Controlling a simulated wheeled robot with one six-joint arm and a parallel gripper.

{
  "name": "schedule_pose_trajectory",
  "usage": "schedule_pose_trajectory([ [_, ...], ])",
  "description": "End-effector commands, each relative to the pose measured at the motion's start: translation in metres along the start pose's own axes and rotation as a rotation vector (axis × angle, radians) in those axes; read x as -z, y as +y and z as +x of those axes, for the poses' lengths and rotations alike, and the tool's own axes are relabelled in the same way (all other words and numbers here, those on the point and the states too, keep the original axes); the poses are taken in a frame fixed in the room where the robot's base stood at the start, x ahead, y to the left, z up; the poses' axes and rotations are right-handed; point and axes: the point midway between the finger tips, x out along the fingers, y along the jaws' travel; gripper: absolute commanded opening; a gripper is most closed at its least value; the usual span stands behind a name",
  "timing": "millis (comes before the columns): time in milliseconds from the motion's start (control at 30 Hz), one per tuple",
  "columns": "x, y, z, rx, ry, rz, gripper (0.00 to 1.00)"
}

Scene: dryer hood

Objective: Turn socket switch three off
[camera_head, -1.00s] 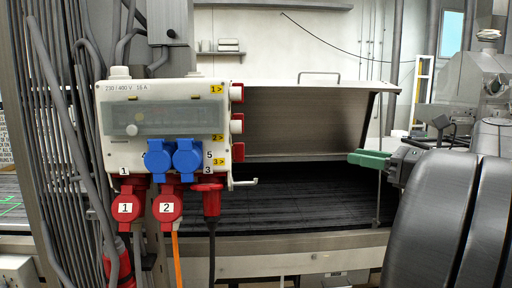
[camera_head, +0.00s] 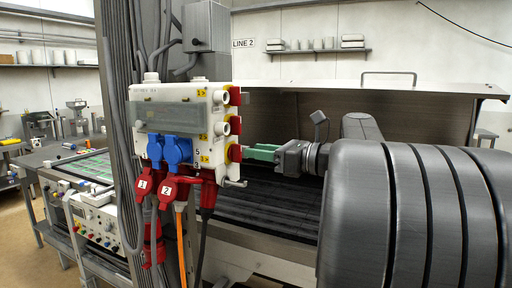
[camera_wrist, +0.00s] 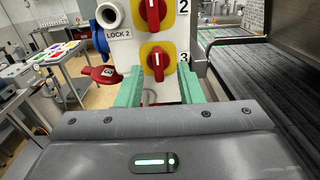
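The socket box (camera_head: 170,115) is white with a clear cover and stands against the column. Switch three (camera_wrist: 158,62) is a red knob on a yellow plate, low on the box's side, beside the number 3. Its handle stands nearly upright. It also shows in the head view (camera_head: 234,153). My gripper (camera_wrist: 160,75) has green fingers, spread to the left and right of the knob and level with it in the picture. Nothing is between the fingers that I can see them hold. In the head view my gripper (camera_head: 249,153) points at the knob; contact cannot be told.
Switch two (camera_wrist: 153,16) sits just above switch three. A round lock fitting (camera_wrist: 109,16) is beside it. Red plugs (camera_head: 172,190) and blue sockets (camera_head: 178,150) hang below the box, with an orange cable. A dark conveyor belt (camera_head: 285,205) runs behind under a metal hood (camera_head: 360,95).

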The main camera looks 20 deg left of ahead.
Motion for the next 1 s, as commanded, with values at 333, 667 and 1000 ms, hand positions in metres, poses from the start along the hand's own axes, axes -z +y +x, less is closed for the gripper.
schedule_pose_trajectory([
  [333, 0.000, 0.000, 0.037, -0.001, 0.001, 0.001, 0.34],
  [667, 0.000, 0.000, 0.041, 0.001, 0.001, 0.000, 0.34],
  [1000, 0.000, 0.000, 0.041, 0.001, 0.001, 0.000, 0.00],
])
